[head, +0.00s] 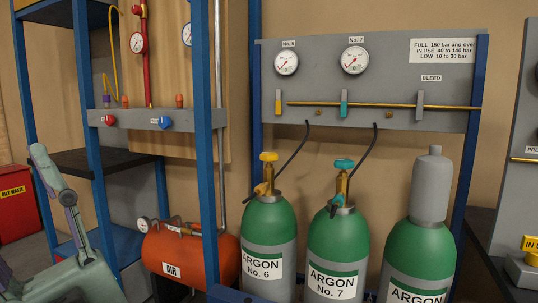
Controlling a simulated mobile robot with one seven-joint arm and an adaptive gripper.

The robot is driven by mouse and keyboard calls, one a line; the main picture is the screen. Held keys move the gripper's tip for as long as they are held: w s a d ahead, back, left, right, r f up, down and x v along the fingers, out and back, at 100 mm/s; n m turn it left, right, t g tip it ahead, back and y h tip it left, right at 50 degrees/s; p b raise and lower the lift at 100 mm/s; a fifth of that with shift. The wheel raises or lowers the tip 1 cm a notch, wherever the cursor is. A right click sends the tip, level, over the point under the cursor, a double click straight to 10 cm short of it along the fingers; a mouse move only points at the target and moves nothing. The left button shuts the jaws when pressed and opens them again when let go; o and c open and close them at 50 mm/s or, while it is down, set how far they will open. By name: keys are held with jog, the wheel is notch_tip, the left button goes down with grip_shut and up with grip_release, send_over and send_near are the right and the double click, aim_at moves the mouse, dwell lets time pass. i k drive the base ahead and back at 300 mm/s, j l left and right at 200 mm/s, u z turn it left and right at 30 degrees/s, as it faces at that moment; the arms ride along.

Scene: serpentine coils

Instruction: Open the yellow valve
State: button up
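A yellow valve handwheel (268,157) sits on a brass stem on top of the green cylinder Argon No. 6 (268,222). How far the valve is turned cannot be told. A yellow lever (278,102) also shows upright on the wall panel, below the No. 6 gauge (286,62). A grey-green jointed end of my arm, seemingly my gripper (52,172), rises at the lower left, well apart from both. Only part of it is in the picture, and its opening cannot be made out. Nothing touches the yellow handwheel.
Argon No. 7 (338,245) with a teal valve (344,164) stands close on the right, beside a capped cylinder (416,255). Black hoses rise from both valves. A blue post (204,130) and an orange air tank (185,262) stand between my arm and the cylinders.

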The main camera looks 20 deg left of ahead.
aim_at(268, 157)
jog(key=u, duration=0.6)
jog(key=i+u, duration=0.15)
jog(key=u, duration=0.2)
jog(key=i+u, duration=0.15)
jog(key=u, duration=0.2)
jog(key=i+u, duration=0.2)
jog(key=u, duration=0.15)
